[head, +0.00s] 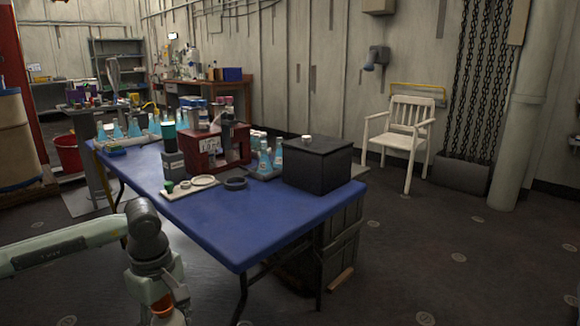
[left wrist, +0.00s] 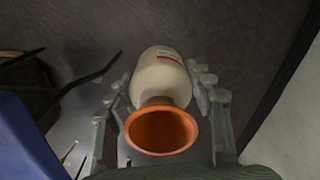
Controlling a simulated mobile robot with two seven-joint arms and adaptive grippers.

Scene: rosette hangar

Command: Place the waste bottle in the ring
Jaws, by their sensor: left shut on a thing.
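The waste bottle (left wrist: 160,75) is white with a wide orange funnel mouth (left wrist: 162,130). In the left wrist view it sits between the fingers of my left gripper (left wrist: 158,98), which is shut on it. It is held off the table, over the floor. In the head view the orange funnel (head: 162,305) shows at the bottom edge, below my left wrist; the rest is cut off. A dark ring (head: 236,183) lies flat on the blue table near its front edge, up and right of my gripper. My right gripper is not in view.
The blue table (head: 255,225) has a clear front right part. A white tray (head: 175,193) with a pale ring (head: 203,180) and green-capped items lies beside the dark ring. A black box (head: 317,165), blue flasks (head: 264,160) and a red rack (head: 205,150) stand behind.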

